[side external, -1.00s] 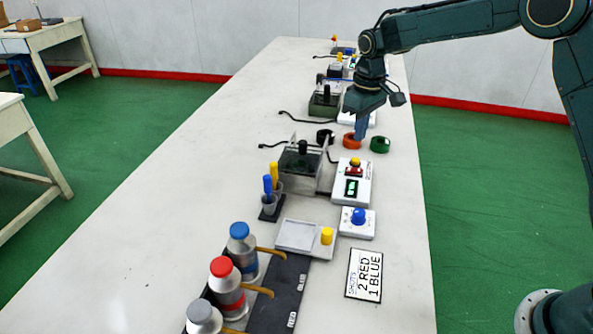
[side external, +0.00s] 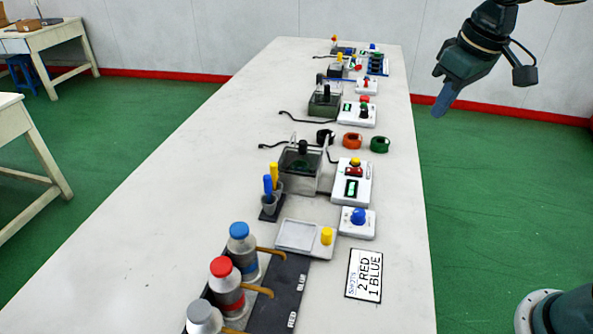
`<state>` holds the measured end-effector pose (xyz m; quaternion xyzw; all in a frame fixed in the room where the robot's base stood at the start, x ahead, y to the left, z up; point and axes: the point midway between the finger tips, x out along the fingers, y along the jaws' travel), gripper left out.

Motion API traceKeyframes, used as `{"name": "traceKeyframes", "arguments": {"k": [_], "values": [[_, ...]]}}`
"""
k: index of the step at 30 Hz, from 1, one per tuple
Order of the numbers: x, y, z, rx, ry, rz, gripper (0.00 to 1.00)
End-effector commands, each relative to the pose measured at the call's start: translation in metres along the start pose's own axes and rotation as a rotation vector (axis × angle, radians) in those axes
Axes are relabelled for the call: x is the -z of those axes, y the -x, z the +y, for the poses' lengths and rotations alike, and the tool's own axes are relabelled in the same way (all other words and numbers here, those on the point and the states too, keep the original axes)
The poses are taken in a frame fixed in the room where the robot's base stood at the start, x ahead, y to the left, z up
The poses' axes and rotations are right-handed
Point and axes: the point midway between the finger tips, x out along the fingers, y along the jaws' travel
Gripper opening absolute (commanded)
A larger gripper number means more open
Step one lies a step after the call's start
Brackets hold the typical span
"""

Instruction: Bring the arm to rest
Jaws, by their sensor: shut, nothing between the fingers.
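My gripper (side external: 442,102) is at the upper right in the side external view, raised and off the right edge of the long white table (side external: 190,180). Its blue-grey fingers point down and left, are shut and hold nothing. It is apart from everything on the table. Part of my arm is cut off by the top edge of the picture.
An orange ring (side external: 352,141) and a green ring (side external: 380,145) lie on the table. Nearer are a clear-walled box (side external: 300,170), a white control box (side external: 351,183), capped bottles (side external: 221,268) and a card (side external: 364,274). Green floor is open on the right.

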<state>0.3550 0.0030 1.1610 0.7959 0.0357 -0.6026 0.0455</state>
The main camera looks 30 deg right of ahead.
Motion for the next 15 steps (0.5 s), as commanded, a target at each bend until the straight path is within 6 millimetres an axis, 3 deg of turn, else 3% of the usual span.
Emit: {"name": "traceKeyframes", "arguments": {"k": [6, 15], "values": [[-0.044, 0.022, -0.004, -0.006, -0.029, 0.056, 0.0], [-0.103, 0.036, -0.01, -0.012, -0.067, 0.129, 0.0]]}}
